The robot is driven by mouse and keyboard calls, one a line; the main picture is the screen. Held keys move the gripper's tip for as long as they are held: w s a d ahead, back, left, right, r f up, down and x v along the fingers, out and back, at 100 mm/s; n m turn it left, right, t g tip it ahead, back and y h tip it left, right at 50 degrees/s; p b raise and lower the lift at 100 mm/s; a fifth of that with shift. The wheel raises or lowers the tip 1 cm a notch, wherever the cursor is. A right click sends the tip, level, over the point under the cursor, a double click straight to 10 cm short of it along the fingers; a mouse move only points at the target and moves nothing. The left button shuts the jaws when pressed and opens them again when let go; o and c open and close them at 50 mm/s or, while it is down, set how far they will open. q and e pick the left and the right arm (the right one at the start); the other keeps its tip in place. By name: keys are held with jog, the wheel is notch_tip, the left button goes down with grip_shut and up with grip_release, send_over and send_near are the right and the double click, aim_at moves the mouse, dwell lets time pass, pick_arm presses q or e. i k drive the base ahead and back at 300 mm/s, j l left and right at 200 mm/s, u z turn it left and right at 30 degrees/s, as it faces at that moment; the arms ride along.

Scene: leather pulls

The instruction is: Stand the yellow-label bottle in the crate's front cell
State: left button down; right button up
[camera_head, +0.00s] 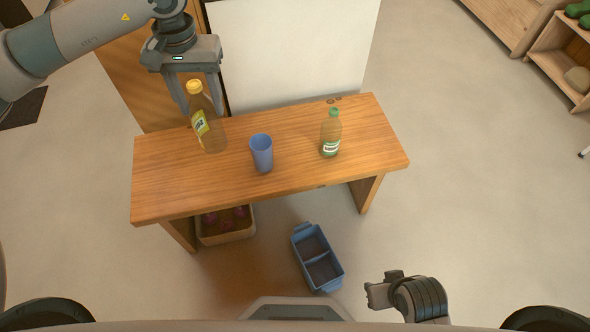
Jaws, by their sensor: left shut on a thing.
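The yellow-label bottle (208,128), with a yellow cap and amber contents, is at the left part of the wooden table. My left gripper (199,101) is shut on its upper part from above. I cannot tell whether its base touches the tabletop. The blue crate (297,246) lies on the floor in front of the table. It has two cells, one behind the other, and both look empty. Part of my right arm (410,298) shows at the bottom right; its jaws cannot be made out.
A blue cup (262,153) stands mid-table (165,185), right of the held bottle. A green-capped bottle (330,135) stands farther right. A box with dark reddish things (228,237) is under the table's left side.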

aim_at(322, 275)
jog(key=z, duration=1.25)
jog(key=k, duration=0.45)
